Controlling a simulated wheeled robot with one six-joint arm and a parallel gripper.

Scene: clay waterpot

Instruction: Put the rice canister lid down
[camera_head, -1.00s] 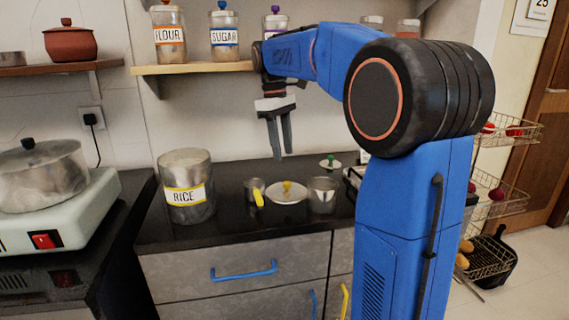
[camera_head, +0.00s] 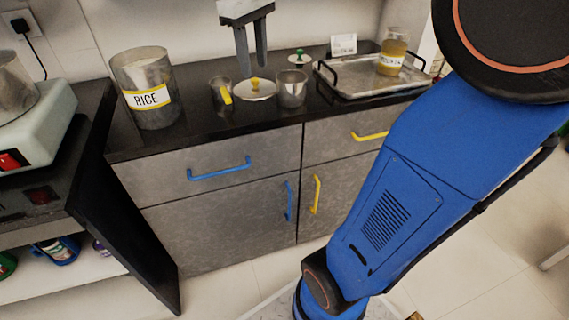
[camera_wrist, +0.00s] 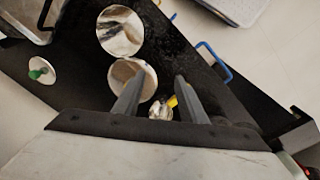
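The rice canister lid (camera_head: 258,94), a silvery disc with a yellow knob, lies knob up on the dark counter. My gripper (camera_head: 252,70) is pointing down in front of the wall, its tips just above the lid in the head view. Its fingers are apart with nothing between them. In the wrist view my gripper (camera_wrist: 157,98) also shows a clear gap, and the lid (camera_wrist: 124,73) is partly behind one finger, its knob hidden. The rice canister (camera_head: 146,84), with a yellow RICE label, stands uncovered at the left of the counter.
A cup with a yellow handle (camera_head: 221,92) stands left of the lid, and a steel cup (camera_head: 291,90) right of it. Behind that is a green-knobbed lid (camera_head: 300,58). A metal tray (camera_head: 350,82) holding a jar (camera_head: 391,55) is at the right.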

